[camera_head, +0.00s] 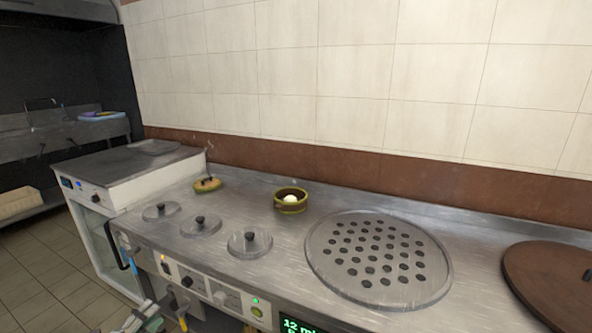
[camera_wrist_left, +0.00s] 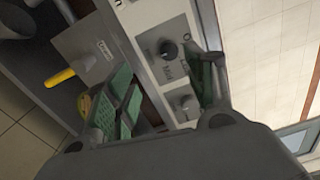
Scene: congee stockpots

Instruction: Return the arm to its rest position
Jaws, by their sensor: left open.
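My left gripper (camera_head: 152,318) shows at the bottom left of the head view, low in front of the steel counter's control panel and partly cut off by the frame edge. In the left wrist view my left gripper (camera_wrist_left: 163,88) has its two green-padded fingers apart, with nothing between them. I cannot tell how close the fingers are to the panel. My right gripper is in neither view.
The steel counter (camera_head: 290,240) holds three small knobbed lids, a perforated round plate (camera_head: 378,260), a bowl (camera_head: 290,201) with a white round thing inside, and a brown round lid (camera_head: 552,283). A white-fronted unit (camera_head: 130,180) stands left. Tiled floor (camera_head: 45,265) is clear.

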